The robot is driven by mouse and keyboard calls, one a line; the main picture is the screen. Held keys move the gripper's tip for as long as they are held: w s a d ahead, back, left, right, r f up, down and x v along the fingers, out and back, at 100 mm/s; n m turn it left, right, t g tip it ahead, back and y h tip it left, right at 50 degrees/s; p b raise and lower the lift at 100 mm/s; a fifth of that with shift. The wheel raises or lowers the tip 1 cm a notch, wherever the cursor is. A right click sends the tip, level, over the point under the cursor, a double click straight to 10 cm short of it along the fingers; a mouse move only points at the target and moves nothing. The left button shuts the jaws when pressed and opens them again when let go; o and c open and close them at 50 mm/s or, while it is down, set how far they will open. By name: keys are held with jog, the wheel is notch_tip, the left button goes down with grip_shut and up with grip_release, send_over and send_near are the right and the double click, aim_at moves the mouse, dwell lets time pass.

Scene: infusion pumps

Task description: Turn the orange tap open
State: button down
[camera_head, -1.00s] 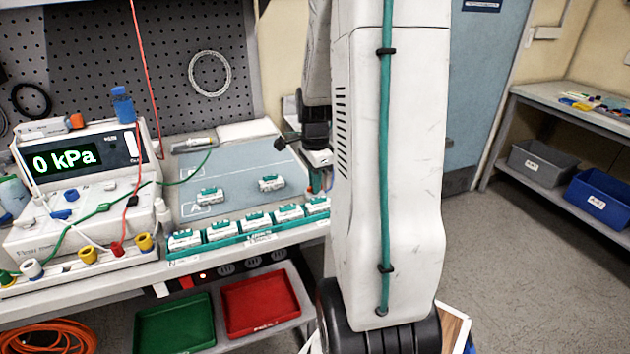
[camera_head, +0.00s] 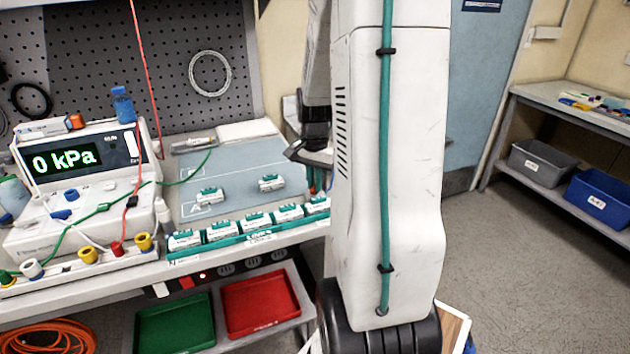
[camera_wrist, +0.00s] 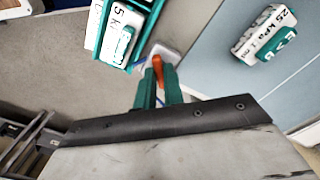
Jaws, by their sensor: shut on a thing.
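In the wrist view the orange tap (camera_wrist: 158,69) stands upright between the two green fingertips of my gripper (camera_wrist: 160,84). The fingers are shut on it, one on each side. A pale fitting (camera_wrist: 172,52) with a bit of blue line shows just behind the tap. In the head view my gripper's dark body shows at the right edge of the bench, partly behind my arm. My arm hides the tap and the fingertips there.
A pump display (camera_head: 75,160) reads 0 kPa. White-and-green modules stand in a green rack (camera_head: 250,240) along the bench front, with two more modules on the blue-grey mat (camera_head: 235,163). Green (camera_head: 174,325) and red (camera_head: 262,304) trays sit below.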

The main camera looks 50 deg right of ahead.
jog(key=shift+n, duration=0.8)
jog(key=c, duration=1.5)
grip_release()
notch_tip(320, 180, up, 8)
jog(key=shift+f, duration=0.1)
